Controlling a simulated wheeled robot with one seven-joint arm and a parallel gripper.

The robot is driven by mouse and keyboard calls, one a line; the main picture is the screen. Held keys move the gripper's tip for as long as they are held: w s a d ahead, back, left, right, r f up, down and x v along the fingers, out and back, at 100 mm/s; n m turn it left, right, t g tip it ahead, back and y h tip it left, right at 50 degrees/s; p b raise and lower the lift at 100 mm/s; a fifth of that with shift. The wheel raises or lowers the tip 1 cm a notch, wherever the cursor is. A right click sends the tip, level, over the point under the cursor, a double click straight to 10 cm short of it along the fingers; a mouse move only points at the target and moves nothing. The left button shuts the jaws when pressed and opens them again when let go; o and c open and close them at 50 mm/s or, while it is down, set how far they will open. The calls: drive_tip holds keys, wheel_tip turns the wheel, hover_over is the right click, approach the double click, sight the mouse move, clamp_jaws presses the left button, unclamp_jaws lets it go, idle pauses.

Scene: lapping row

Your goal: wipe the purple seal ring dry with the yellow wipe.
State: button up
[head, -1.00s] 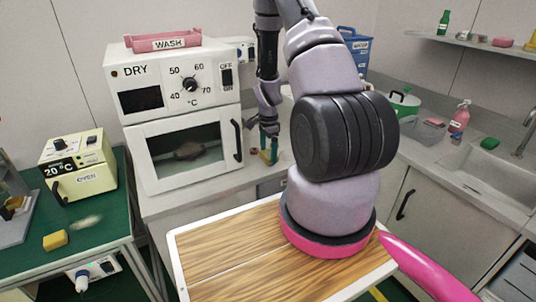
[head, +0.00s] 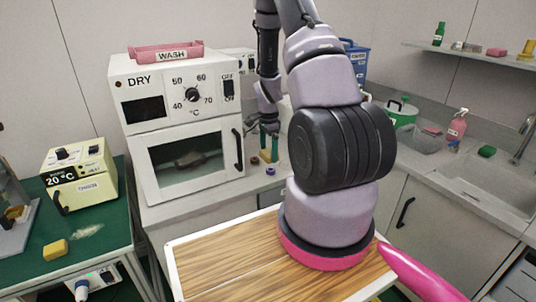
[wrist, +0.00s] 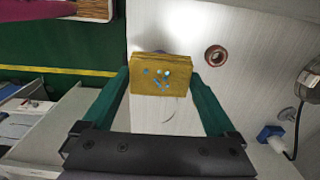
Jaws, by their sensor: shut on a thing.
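My gripper (wrist: 163,78) is shut on the yellow wipe (wrist: 160,66), a folded block with several light-blue wet spots on its face. A small reddish-brown ring with a dark centre (wrist: 216,56) lies on the pale counter, to the right of the wipe and apart from it.
The white dry oven (head: 180,110) stands left of my gripper. A wooden-topped board (head: 220,260) and my arm fill the near middle. A green pot (head: 402,112) and the sink (head: 490,180) are at right. A blue plug (wrist: 270,133) lies on the counter.

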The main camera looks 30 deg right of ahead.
drive_tip(key=shift+r, duration=1.35)
drive_tip(key=shift+s, duration=0.1)
drive_tip(key=shift+f, duration=0.1)
drive_tip(key=shift+f, duration=0.1)
